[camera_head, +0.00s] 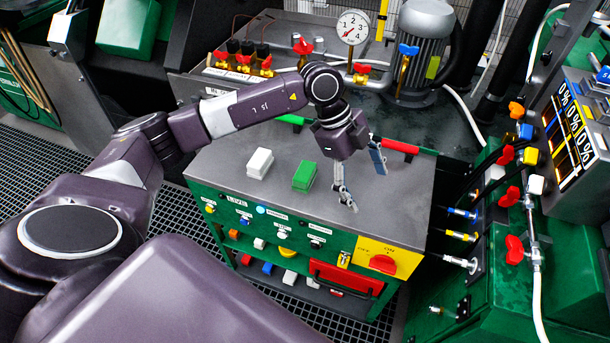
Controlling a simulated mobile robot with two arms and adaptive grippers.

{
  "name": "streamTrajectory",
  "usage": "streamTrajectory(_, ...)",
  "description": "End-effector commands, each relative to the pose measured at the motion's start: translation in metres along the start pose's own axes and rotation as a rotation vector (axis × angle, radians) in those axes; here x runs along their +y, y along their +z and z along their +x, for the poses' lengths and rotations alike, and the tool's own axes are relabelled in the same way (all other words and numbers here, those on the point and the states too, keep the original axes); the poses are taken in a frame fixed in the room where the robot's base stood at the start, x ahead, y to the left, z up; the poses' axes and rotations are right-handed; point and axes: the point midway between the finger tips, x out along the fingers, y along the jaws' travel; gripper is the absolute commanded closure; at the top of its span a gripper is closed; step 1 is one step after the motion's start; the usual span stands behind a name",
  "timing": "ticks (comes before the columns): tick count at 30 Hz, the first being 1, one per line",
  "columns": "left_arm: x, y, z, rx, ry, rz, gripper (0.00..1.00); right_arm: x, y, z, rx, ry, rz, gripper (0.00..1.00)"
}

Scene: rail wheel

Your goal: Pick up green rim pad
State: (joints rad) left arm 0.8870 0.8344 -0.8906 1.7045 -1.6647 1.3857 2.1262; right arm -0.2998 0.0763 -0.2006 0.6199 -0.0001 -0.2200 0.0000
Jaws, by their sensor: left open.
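The green rim pad (304,175) is a small green block lying on the grey top of the metal cabinet (395,225). My left gripper (364,184) hangs from the left arm over the cabinet top, to the right of the green pad. Its two fingers are spread apart with nothing between them. The gripper and the green pad look apart. My right gripper is not in view.
A white pad (260,163) lies left of the green one. A red-handled bar (401,146) and a green-handled bar (292,119) lie toward the back. A gauge (353,27) and valves stand behind. A red rotary switch (383,264) is on the front.

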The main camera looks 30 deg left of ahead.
Motion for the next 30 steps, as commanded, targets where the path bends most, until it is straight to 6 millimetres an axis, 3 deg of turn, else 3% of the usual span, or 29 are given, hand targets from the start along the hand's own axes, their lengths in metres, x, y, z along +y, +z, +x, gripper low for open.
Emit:
streamTrajectory(1,-0.002,0.035,-0.018,-0.115,0.013,-0.065,0.22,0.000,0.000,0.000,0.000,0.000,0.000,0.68)
streamTrajectory(3,0.000,0.074,-0.039,-0.250,0.031,-0.158,0.22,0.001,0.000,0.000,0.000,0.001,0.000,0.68)
streamTrajectory(6,0.005,0.112,-0.067,-0.391,0.042,-0.265,0.22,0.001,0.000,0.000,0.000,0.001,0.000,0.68)
streamTrajectory(9,0.010,0.132,-0.084,-0.468,0.044,-0.330,0.22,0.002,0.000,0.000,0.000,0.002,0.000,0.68)
streamTrajectory(14,0.014,0.144,-0.081,-0.497,0.049,-0.356,0.22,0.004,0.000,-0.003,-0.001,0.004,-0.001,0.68)
streamTrajectory(30,0.022,0.172,-0.022,-0.491,0.048,-0.350,0.22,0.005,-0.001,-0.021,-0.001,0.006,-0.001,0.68)
